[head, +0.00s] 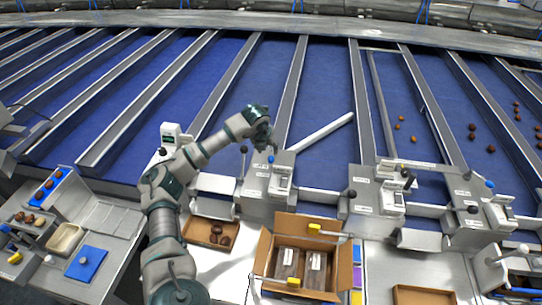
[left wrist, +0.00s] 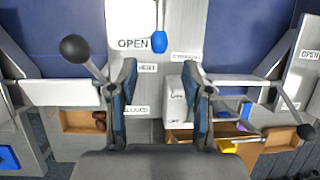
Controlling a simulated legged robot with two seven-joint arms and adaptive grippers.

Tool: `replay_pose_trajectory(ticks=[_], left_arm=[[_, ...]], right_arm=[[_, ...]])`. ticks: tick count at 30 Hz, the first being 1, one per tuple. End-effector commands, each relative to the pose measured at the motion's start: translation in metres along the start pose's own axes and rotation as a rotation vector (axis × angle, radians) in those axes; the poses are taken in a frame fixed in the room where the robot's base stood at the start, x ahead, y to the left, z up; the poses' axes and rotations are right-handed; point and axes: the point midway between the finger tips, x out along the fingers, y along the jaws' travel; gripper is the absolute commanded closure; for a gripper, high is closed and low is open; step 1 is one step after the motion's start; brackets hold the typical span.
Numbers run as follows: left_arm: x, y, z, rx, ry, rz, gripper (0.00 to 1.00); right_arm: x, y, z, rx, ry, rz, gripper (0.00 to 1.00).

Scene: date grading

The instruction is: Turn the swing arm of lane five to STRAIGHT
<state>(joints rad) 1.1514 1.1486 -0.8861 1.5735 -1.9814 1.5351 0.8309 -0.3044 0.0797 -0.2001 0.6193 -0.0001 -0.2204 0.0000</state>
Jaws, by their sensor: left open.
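A lane control box (head: 266,184) stands below my left gripper (head: 266,142) in the head view. A long white swing arm (head: 322,132) slants from the box up and right across the blue lane. I cannot read the lane number. In the left wrist view, a blue knob (left wrist: 159,41) hangs on a thin stem beside an OPEN label, ahead of and between the fingertips of my open left gripper (left wrist: 160,70). Nothing is between the fingers. A black ball lever (left wrist: 75,48) stands to the left. DIVERT and STRAIGHT labels are partly covered. My right gripper is not in view.
Other control boxes (head: 377,192) with levers stand to the right. A cardboard carton (head: 262,252) with packs sits below the box, and a shallow brown tray (head: 198,238) holds dark dates to its left. Metal dividers (head: 292,90) separate the blue lanes.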

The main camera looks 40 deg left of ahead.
Motion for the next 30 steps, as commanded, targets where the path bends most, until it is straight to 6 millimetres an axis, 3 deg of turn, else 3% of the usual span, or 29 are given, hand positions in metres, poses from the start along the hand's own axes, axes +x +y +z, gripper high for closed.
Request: replay_pose_trajectory(ticks=[3, 10, 15, 23, 24, 30], left_arm=[[0.027, 0.001, -0.001, -0.001, 0.004, 0.002, 0.51], [0.065, 0.0, -0.001, -0.001, 0.001, 0.0, 0.51], [0.078, -0.001, -0.001, 0.0, -0.001, 0.001, 0.51], [0.08, -0.001, -0.001, 0.0, -0.001, 0.001, 0.51], [0.08, -0.001, -0.001, 0.0, -0.001, 0.001, 0.53], [0.081, 0.0, -0.001, 0.0, -0.001, 0.0, 1.0]], right_arm=[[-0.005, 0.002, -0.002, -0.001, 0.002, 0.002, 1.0], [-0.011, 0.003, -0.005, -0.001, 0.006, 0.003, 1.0], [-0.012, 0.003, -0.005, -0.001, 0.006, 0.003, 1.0], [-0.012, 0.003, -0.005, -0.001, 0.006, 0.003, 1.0], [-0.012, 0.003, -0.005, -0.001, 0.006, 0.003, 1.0], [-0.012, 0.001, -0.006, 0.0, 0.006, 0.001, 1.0]])
